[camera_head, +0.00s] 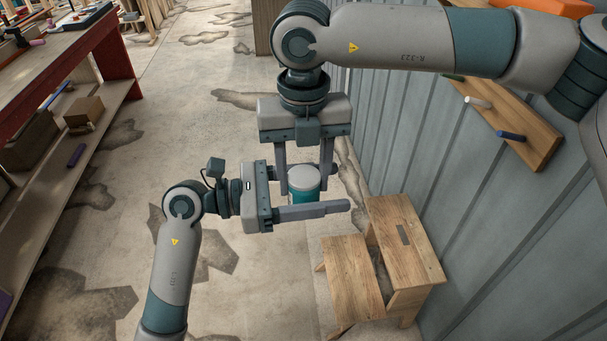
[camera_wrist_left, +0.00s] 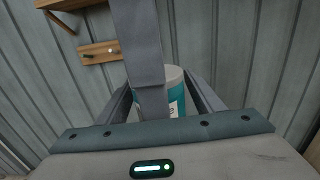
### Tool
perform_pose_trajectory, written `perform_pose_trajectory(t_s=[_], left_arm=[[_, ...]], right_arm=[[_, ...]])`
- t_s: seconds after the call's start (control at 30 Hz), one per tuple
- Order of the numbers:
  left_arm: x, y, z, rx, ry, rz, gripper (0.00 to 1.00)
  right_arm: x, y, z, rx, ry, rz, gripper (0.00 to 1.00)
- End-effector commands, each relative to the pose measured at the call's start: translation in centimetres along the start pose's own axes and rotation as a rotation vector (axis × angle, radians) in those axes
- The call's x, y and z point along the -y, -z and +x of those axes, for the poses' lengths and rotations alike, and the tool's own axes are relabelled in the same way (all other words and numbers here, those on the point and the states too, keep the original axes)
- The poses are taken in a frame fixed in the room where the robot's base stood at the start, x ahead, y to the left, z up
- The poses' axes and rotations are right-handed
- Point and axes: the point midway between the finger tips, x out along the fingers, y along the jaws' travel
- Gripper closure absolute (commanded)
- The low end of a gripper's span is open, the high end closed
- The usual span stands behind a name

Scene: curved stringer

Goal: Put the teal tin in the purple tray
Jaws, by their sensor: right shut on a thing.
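The teal tin (camera_head: 304,194) has a pale grey lid and is held upright in the air. My right gripper (camera_head: 304,187) points down from above and is shut on the tin, one finger on each side. My left gripper (camera_head: 338,188) reaches in from the left, its fingers apart on the near and far sides of the tin. In the left wrist view the tin (camera_wrist_left: 176,96) stands between the left fingers, partly hidden by a grey right finger. A purple patch (camera_head: 5,301) shows at the far left edge; I cannot tell if it is the purple tray.
A wooden step stool (camera_head: 352,275) stands below right of the grippers, by a grey corrugated wall (camera_head: 500,240). A peg rail (camera_head: 510,125) hangs on that wall. A red-edged workbench (camera_head: 60,65) with a lower shelf holding a cardboard box (camera_head: 84,112) runs along the left. The floor between is clear.

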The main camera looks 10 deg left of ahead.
Motion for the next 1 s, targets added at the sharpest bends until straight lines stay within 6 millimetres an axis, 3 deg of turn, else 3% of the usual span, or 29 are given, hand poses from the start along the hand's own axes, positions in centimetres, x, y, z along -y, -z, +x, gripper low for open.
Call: perform_pose_trajectory(t_s=[0.47,0.67,1.0], left_arm=[[0.0,0.1,-0.6,-0.001,0.0,0.0,0.35],[0.0,0.1,-2.8,-0.004,-0.002,0.001,0.35],[-0.1,0.1,-8.7,-0.004,-0.002,0.0,0.35]], right_arm=[[0.0,0.0,0.0,0.001,0.0,0.0,0.82],[0.0,0.0,0.0,0.001,0.0,0.0,0.82],[0.0,0.0,0.0,0.0,0.0,0.0,0.82]])
